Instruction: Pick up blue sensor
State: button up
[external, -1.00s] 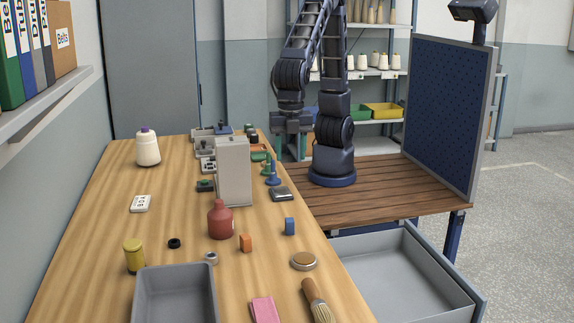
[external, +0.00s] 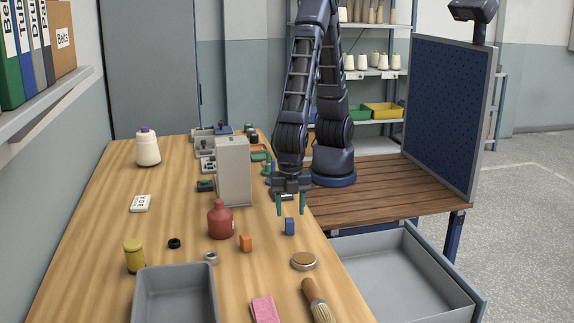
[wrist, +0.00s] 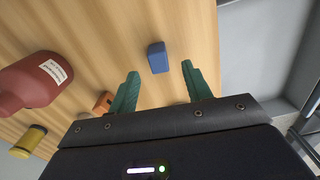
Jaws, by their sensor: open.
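The blue sensor (external: 289,226) is a small blue block standing on the wooden table near its right edge. In the wrist view the blue sensor (wrist: 158,57) lies just beyond the fingertips, between their lines and a little nearer the right finger. My gripper (external: 291,206) points down above and slightly behind it, with green fingers spread and nothing between them. The open fingers also show in the wrist view (wrist: 160,72). The gripper is apart from the sensor.
An orange block (external: 245,243) and a red bottle (external: 220,220) stand left of the sensor. A round tin lid (external: 303,261) and a brush (external: 318,300) lie in front. A grey box (external: 233,172) stands behind left. An open drawer (external: 462,291) lies right, below the table edge.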

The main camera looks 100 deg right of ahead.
aim_at(290, 219)
jog(key=shift+w+d+f, duration=0.1)
jog(key=shift+f, duration=2.5)
jog(key=c, duration=1.1)
